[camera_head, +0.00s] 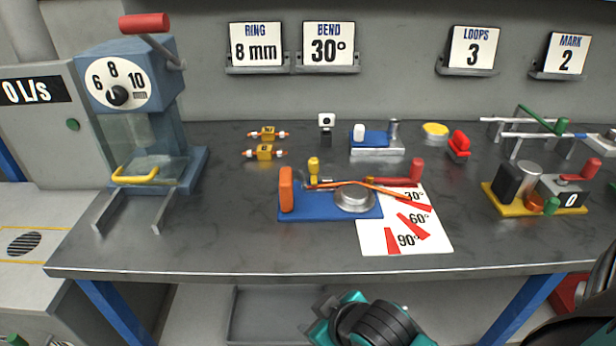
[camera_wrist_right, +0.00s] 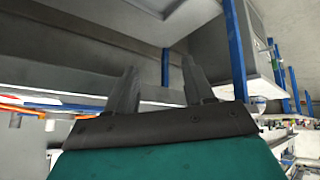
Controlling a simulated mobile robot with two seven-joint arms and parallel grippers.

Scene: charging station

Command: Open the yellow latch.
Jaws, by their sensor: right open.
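A blue bending jig (camera_head: 330,208) stands on the bench with a small upright yellow piece (camera_head: 313,166) at its back left. A second yellow part, a U-shaped bar (camera_head: 135,175), sits low on the front of the blue machine (camera_head: 140,100) at the left. I cannot tell which of them is the latch. My teal right gripper (camera_head: 368,325) is low in front of the bench, well apart from both. In the right wrist view its two grey fingers (camera_wrist_right: 160,88) stand apart with nothing between them. My left gripper is not in view.
The bench (camera_head: 230,250) has a front edge between my right gripper and the tools. An angle sheet (camera_head: 380,240) lies beside the jig. A yellow-based device (camera_head: 490,203) stands at the right. Two small yellow fittings (camera_head: 265,152) lie behind.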

